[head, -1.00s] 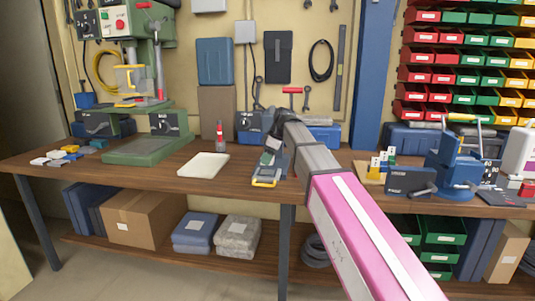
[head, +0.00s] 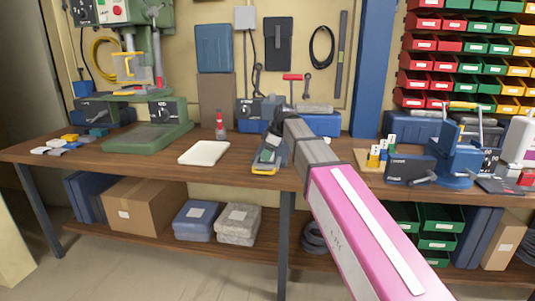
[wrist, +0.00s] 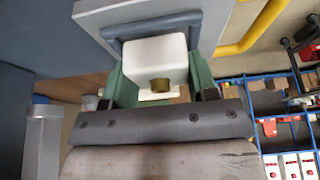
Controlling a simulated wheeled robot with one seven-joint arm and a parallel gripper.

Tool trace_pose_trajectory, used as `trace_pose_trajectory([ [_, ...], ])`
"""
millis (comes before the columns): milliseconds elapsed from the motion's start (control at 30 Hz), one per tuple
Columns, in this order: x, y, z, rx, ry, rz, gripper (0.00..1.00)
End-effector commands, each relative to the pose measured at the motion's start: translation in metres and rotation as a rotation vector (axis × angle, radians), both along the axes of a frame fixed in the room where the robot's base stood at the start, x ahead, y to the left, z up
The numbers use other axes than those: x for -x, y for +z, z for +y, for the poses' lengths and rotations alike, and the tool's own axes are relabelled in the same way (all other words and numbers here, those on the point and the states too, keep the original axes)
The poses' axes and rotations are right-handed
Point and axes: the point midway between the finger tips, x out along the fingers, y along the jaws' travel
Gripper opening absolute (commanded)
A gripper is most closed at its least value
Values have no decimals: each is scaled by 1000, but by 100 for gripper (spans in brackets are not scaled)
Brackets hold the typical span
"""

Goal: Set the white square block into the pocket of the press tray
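The white square block (wrist: 155,62), with a brass-coloured knob on its face, is between the green fingers of my gripper (wrist: 160,85) in the wrist view. The fingers appear to touch its sides. Beyond it is a grey plate with a dark blue raised frame and a yellow bar, which looks like the press tray (wrist: 100,14). The block overlaps the frame; I cannot tell whether it is inside the pocket. In the head view the tray (head: 264,171) lies on the bench, yellow handle towards the front. My gripper (head: 270,152) is low over it there, and the block cannot be made out.
A white shallow tray (head: 204,153) lies left on the bench (head: 222,174). A red-topped bottle (head: 220,128) stands behind it. A green drill press (head: 150,135) and small coloured blocks (head: 70,140) are farther left. A blue vise (head: 455,165) stands right. Blue boxes (head: 320,123) stand close behind the gripper.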

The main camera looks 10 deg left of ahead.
Motion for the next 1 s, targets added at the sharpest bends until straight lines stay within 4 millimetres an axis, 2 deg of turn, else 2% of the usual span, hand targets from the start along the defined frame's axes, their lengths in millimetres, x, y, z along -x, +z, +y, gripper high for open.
trace_pose_trajectory([
  [200, 1, 1, -3, 6, 0, 3, 72],
  [233, 1, 3, -4, 6, 0, 2, 74],
  [267, 1, 7, -5, 5, 0, 2, 82],
  [700, 1, 76, -32, 1, -1, -2, 82],
  [800, 1, 88, -37, 0, -1, -2, 82],
  [1000, 2, 99, -41, 0, 0, 0, 82],
])
